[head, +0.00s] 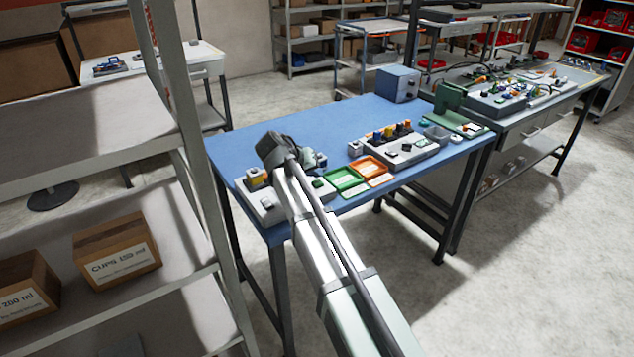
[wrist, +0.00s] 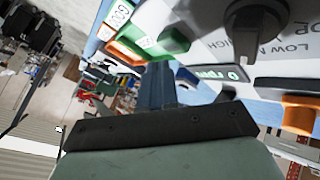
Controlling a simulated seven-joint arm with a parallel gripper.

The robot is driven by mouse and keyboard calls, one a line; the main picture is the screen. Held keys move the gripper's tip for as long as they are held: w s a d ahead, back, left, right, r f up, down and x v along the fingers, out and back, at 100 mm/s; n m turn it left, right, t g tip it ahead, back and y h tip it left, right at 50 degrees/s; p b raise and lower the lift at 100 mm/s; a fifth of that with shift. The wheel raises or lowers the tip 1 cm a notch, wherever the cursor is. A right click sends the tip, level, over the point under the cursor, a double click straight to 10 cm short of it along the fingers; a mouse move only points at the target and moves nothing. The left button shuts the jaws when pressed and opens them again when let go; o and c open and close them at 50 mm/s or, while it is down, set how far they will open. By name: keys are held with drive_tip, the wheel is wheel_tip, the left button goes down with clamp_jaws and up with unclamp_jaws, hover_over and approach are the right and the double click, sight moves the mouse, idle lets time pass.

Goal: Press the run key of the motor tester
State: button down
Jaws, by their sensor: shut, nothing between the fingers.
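The motor tester (head: 264,207) is a pale box at the near left corner of the blue table in the head view, partly hidden by my arm. In the wrist view its pale panel (wrist: 215,30) shows a dark knob (wrist: 255,25), a green display (wrist: 222,73) reading 0 rpm, and an orange part (wrist: 300,115). My gripper (wrist: 158,70) is shut and empty, close to the panel near this key. Whether it touches anything, I cannot tell.
A green tray (head: 333,178) and an orange tray (head: 385,179) lie right of the tester on the blue table (head: 300,128). Another device (head: 415,152) stands further right. A blue box (head: 397,84) is at the back. A shelf rack (head: 195,140) stands close on the left.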

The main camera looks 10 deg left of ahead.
drive_tip(key=shift+r, duration=0.3)
drive_tip(key=shift+r, duration=2.9)
drive_tip(key=n+t, duration=0.1)
drive_tip(key=n, duration=0.3)
approach(315, 183)
drive_tip(key=s+d+f, duration=0.7)
drive_tip(key=s+d+f+g, duration=0.35)
drive_tip(key=d+f, duration=0.35)
drive_tip(key=f, duration=0.4)
drive_tip(key=s+d+f+m+g, duration=0.15)
drive_tip(key=s+d+f, duration=0.25)
drive_tip(key=d+f, duration=0.5)
drive_tip(key=s+d+f+g, duration=0.35)
drive_tip(key=d+f, duration=0.25)
drive_tip(key=f, duration=0.6)
drive_tip(key=s+d+f+m+g+y, duration=0.2)
drive_tip(key=s+f, duration=0.6)
drive_tip(key=s, duration=0.5)
drive_tip(key=s+d+f+m+g+y, duration=0.3)
drive_tip(key=s+d+f+g, duration=0.2)
drive_tip(key=s, duration=0.9)
wheel_tip(315, 183, down, 4)
drive_tip(key=shift+s+d+r, duration=0.1)
drive_tip(key=shift+s+d, duration=0.2)
drive_tip(key=shift+d, duration=0.75)
